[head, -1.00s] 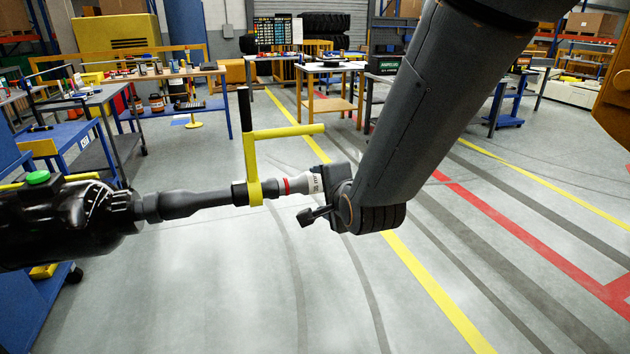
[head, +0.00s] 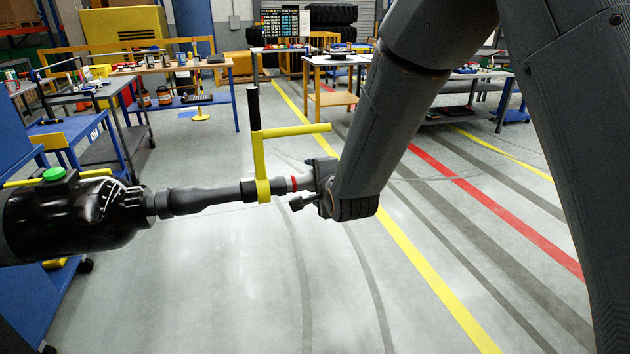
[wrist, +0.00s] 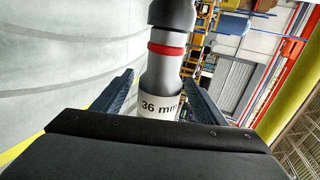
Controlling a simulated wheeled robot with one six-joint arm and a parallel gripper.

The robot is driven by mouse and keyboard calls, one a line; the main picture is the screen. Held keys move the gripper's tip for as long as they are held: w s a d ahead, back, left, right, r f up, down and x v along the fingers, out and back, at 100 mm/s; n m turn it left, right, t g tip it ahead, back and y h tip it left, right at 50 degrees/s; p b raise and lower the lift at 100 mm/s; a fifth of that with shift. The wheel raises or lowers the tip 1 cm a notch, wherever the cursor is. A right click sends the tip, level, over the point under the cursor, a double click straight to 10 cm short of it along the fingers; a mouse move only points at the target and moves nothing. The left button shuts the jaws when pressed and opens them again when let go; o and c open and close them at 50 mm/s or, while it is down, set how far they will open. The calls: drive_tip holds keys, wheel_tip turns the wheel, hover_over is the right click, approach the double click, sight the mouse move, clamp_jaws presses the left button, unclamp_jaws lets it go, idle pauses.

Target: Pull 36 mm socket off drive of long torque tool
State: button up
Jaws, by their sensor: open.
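The long torque tool (head: 75,218) lies level at the left, its dark shaft (head: 205,197) pointing right, with a yellow bracket and black handle (head: 257,150) near its end. The 36 mm socket (head: 304,182) sits on that end, grey with a red ring. In the wrist view the socket (wrist: 158,85) shows its white "36 mm" label between the two fingers. My gripper (wrist: 158,88) is open around the socket, a finger on each side with gaps visible. In the head view my wrist hides the socket's far end.
A workbench (head: 165,68) with small parts stands behind at the left, and blue carts (head: 60,150) stand beside the tool. More benches (head: 335,62) are at the back. The floor below and right of the tool is clear, with yellow and red lines.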

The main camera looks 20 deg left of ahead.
clamp_jaws()
drive_tip(key=c, duration=0.8)
unclamp_jaws()
drive_tip(key=shift+r, duration=0.15)
drive_tip(key=shift+c, duration=0.2)
drive_tip(key=c, duration=0.4)
drive_tip(key=shift+w+d, duration=0.15)
drive_tip(key=shift+w+d+b, duration=0.3)
drive_tip(key=shift+d, duration=0.2)
drive_tip(key=shift+w+d, duration=0.15)
drive_tip(key=shift+d, duration=0.05)
drive_tip(key=shift+w+d, duration=0.2)
drive_tip(key=shift+d, duration=0.2)
